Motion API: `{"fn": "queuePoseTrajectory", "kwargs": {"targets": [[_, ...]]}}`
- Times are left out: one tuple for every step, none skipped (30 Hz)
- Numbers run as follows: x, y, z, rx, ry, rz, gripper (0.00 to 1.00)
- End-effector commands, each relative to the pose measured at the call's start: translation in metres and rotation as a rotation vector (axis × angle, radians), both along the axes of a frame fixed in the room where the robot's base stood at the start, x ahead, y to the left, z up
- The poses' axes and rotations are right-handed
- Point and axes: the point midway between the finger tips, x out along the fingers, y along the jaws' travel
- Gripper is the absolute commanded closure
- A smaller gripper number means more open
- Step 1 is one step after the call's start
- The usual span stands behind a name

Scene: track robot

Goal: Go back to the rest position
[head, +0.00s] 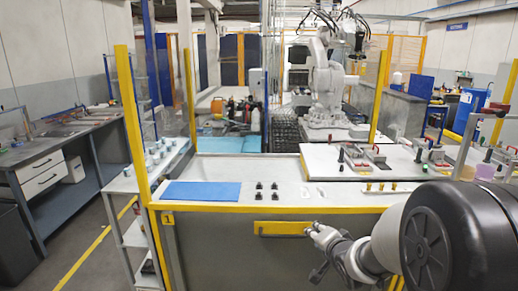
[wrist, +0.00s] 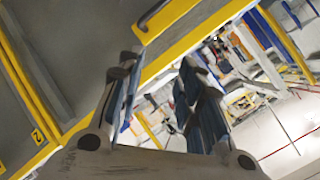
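My gripper (wrist: 158,68) shows in the wrist view with its two dark fingers apart and only background between them. Nothing is held. In the head view my arm reaches in from the lower right, and its wrist end is low in front of the grey cabinet (head: 225,250), below the yellow front edge of the worktop (head: 330,209). The wrist view is tilted and shows a grey panel with yellow edging close by.
A grey workbench (head: 45,160) stands far left.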

Motion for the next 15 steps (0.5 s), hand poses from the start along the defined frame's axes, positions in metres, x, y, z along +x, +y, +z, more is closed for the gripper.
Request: {"fn": "queuePoseTrajectory", "kwargs": {"targets": [[-0.017, -0.002, 0.02, -0.076, 0.025, 0.004, 0.67], [-0.029, -0.004, 0.028, -0.124, 0.048, 0.009, 0.67], [-0.045, -0.006, 0.037, -0.183, 0.081, 0.017, 0.67], [-0.058, -0.007, 0.044, -0.225, 0.109, 0.027, 0.67], [-0.072, -0.008, 0.049, -0.264, 0.136, 0.036, 0.67], [-0.092, -0.009, 0.057, -0.315, 0.173, 0.054, 0.67], [-0.107, -0.009, 0.061, -0.351, 0.202, 0.07, 0.67], [-0.123, -0.008, 0.065, -0.384, 0.23, 0.088, 0.67], [-0.145, -0.007, 0.07, -0.425, 0.269, 0.116, 0.67], [-0.162, -0.006, 0.072, -0.454, 0.299, 0.139, 0.67], [-0.179, -0.005, 0.074, -0.48, 0.327, 0.165, 0.67], [-0.202, -0.002, 0.076, -0.513, 0.363, 0.204, 0.67], [-0.22, 0.001, 0.077, -0.536, 0.391, 0.237, 0.67], [-0.238, 0.004, 0.077, -0.557, 0.417, 0.27, 0.67], [-0.261, 0.007, 0.077, -0.582, 0.449, 0.317, 0.67]]}}
